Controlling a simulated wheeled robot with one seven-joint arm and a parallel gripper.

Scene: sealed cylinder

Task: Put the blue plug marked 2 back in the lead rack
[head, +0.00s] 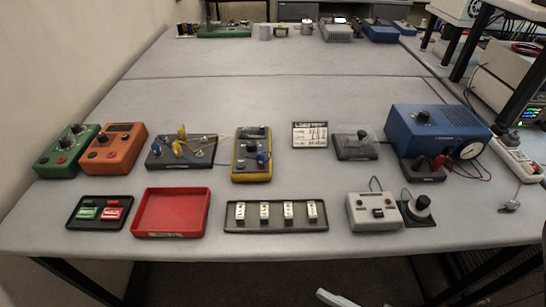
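A small blue plug (263,157) shows at the lower right of the yellow-edged meter (252,174), near the middle of the table. Any number on it is too small to read. A dark slab-like unit (205,158) left of the meter carries yellow plugs (182,132) and thin leads. A small dark block (425,174) at the right holds a red plug and a black one. I cannot tell which of these is the lead rack. My gripper is not clearly in view; only a pale part, perhaps mine, shows at the bottom edge.
A red tray (168,224) looks empty. A dark tray (275,226) holds several white blocks. Green (62,158) and orange (110,152) boxes stand left. A blue instrument (440,122) stands right, near a grey box (373,226). The table behind is mostly bare.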

